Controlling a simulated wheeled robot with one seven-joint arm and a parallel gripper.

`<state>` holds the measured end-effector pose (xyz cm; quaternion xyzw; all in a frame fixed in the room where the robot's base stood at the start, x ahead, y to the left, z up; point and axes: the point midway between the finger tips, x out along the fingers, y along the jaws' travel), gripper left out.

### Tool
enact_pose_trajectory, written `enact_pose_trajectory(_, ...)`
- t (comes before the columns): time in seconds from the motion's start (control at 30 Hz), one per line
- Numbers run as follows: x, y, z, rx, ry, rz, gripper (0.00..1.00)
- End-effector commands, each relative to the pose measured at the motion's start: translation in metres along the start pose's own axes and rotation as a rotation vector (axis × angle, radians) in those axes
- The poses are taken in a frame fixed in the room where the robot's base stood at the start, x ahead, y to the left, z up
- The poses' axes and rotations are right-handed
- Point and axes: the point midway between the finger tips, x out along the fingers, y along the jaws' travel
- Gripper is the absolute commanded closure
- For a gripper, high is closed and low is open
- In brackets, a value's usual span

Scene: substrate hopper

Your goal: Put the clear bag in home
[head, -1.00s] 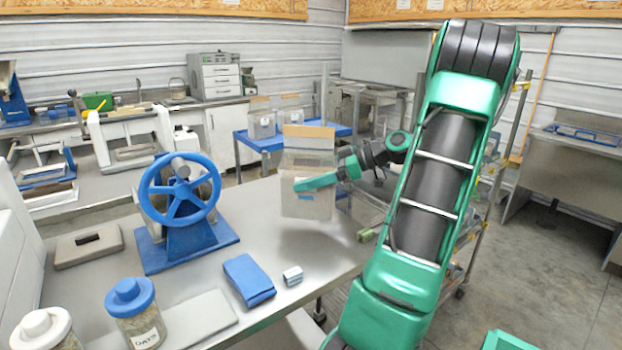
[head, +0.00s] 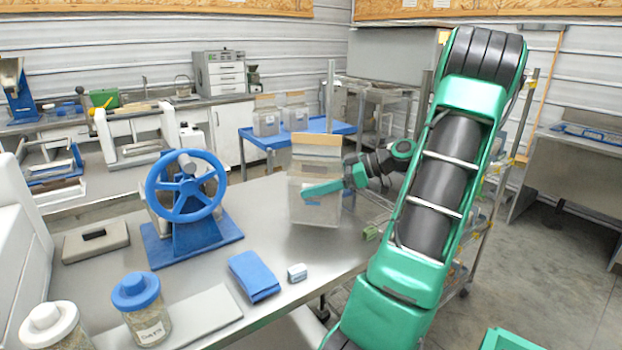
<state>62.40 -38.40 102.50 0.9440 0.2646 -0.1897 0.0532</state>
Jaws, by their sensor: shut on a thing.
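A clear bag (head: 320,212) with a tan top band hangs upright at the far right part of the steel table, in front of the blue cart. My gripper (head: 318,189) reaches in from the right and is shut on the clear bag, its green finger lying across the bag's face. The bag's lower edge is close to the tabletop; I cannot tell whether it touches. I cannot tell which place is "home". Two similar clear bags (head: 266,122) (head: 295,117) stand on the blue cart (head: 330,130) behind.
A blue handwheel device (head: 187,205) stands on the steel table (head: 265,222), left of the bag. A folded blue cloth (head: 253,277), a small pale block (head: 297,272) and lidded jars (head: 142,310) lie nearer. The tabletop between handwheel and bag is clear. A wire rack stands behind my arm.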

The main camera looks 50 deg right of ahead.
Motion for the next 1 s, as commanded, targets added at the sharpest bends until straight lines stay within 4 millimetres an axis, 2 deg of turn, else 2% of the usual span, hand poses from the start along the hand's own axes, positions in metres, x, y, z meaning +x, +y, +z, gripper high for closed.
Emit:
enact_pose_trajectory(0.5,0.014,-0.001,0.031,-0.003,0.003,-0.002,0.84)
enact_pose_trajectory(1.0,0.017,-0.001,0.035,-0.004,0.003,-0.002,0.84)
